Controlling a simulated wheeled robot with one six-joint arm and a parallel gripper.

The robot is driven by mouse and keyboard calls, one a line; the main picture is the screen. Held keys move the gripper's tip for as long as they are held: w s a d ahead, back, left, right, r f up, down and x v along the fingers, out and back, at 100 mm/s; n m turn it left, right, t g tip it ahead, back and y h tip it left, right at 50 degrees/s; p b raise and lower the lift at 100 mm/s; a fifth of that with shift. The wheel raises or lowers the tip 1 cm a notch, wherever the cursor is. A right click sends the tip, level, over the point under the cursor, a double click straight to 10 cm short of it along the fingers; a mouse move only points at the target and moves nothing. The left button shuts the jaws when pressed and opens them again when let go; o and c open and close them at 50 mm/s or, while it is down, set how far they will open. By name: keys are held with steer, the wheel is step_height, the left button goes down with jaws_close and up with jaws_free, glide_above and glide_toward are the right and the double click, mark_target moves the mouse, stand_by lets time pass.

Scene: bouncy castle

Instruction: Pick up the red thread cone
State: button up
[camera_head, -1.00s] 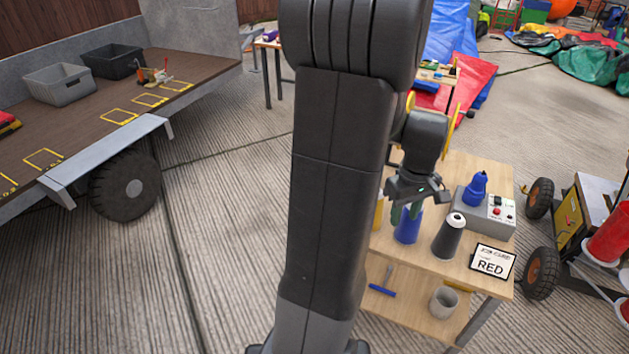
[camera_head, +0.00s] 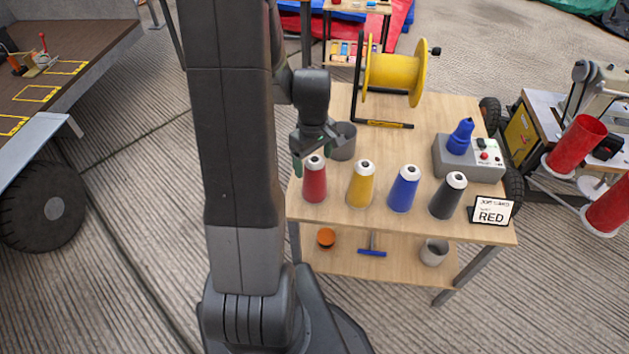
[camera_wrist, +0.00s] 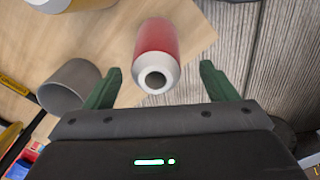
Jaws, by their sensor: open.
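The red thread cone (camera_head: 315,184) stands upright at the left end of a row of cones on the wooden table (camera_head: 335,220). Its white top shows below my gripper in the head view. In the wrist view the red cone (camera_wrist: 158,45) lies ahead, between the lines of the two green fingers. My gripper (camera_wrist: 160,85) is open and empty, with one finger on each side of the cone's near end. It also shows in the head view (camera_head: 312,165), over the table's left side. I cannot tell whether a finger touches the cone.
Yellow (camera_head: 361,186), blue (camera_head: 403,190) and black (camera_head: 447,197) cones stand to the right. A grey cup (camera_head: 343,142) is close behind the red cone. A card (camera_head: 492,211) reads RED. A yellow spool (camera_head: 394,75) and a grey control box (camera_head: 470,160) stand farther back.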

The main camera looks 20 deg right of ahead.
mark_target(315, 178)
steer(key=f, duration=0.4)
steer(key=shift+w+d+f, duration=0.1)
steer(key=shift+d+f, duration=0.05)
steer(key=shift+d, duration=0.05)
steer(key=c, duration=1.6)
